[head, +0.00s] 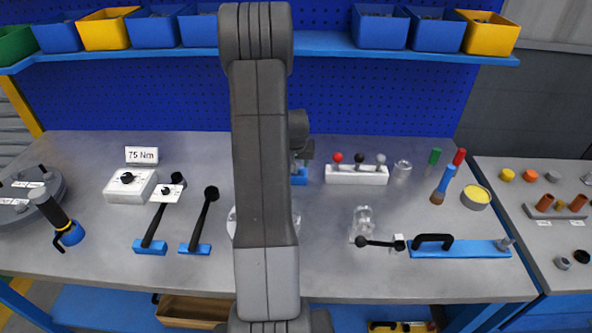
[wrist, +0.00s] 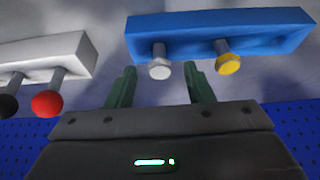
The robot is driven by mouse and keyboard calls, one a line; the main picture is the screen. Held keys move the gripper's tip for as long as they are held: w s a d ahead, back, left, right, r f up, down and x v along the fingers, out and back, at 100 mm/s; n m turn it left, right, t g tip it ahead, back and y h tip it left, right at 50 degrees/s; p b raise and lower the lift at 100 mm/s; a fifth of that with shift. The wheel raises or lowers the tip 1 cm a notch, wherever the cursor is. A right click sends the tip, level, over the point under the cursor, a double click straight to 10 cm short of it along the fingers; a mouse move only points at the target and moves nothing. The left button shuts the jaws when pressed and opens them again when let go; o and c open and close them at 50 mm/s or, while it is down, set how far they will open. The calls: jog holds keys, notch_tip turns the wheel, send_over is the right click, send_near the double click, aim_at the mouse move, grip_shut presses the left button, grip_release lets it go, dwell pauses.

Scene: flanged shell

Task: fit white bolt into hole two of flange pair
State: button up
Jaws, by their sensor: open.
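The white bolt (wrist: 160,69) hangs by its shank in the blue rack (wrist: 215,30) in the wrist view, its hex head showing. A yellow bolt (wrist: 228,64) sits to its right in the same rack. My gripper (wrist: 161,76) is open, its two green fingers apart on either side of the white bolt's head. I cannot tell whether they touch it. In the head view, the rack (head: 299,178) and my gripper (head: 305,152) are partly behind my arm. A pale round part, perhaps the flange pair (head: 232,223), shows only at its edges beside my arm; its holes are hidden.
A white block with red, black and grey ball-topped pins (head: 357,175) stands right of the rack. A blue bar with a black handle (head: 460,249) lies front right.

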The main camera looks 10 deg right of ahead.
grip_shut()
